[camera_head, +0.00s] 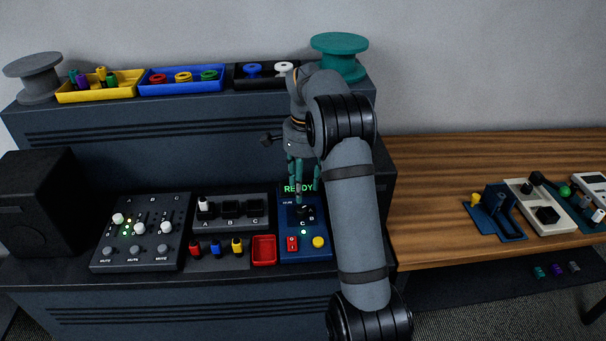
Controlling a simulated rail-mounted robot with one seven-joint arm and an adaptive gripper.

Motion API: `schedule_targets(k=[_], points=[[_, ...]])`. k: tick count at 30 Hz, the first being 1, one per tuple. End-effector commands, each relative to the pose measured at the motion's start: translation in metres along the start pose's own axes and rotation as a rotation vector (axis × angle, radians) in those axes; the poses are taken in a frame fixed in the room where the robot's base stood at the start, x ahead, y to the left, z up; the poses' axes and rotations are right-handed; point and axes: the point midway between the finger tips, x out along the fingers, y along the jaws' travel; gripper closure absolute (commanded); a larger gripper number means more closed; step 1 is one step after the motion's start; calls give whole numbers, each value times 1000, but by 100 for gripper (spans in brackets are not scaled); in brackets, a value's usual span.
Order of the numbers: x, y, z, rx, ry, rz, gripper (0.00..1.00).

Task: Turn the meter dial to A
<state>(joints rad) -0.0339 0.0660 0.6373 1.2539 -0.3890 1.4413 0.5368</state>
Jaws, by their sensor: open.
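The blue meter (305,253) stands at the right end of the row of devices, with a green READY display at its top. Its black dial (304,211) sits below the display, with letters around it; B shows at its right and C below it, beside a lit green light. An A label and the dial's exact pointing are not clear to see. My gripper (303,186) is open, with its teal fingers pointing down just above the dial. I cannot tell whether the fingertips touch it. My arm covers the area right of the meter.
A mixer panel (139,251), a socket block (230,228) with coloured plugs and a red tray (264,250) stand left of the meter. Coloured trays and two spools (340,56) line the upper shelf. A wooden table (440,215) at right holds more devices.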

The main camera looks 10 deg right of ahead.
Motion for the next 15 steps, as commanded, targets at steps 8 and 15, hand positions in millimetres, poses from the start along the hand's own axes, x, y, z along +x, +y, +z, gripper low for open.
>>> schedule_targets(k=[8,15], points=[[-36,0,0,0,0,-1,54],[-40,0,0,-1,0,1,54]])
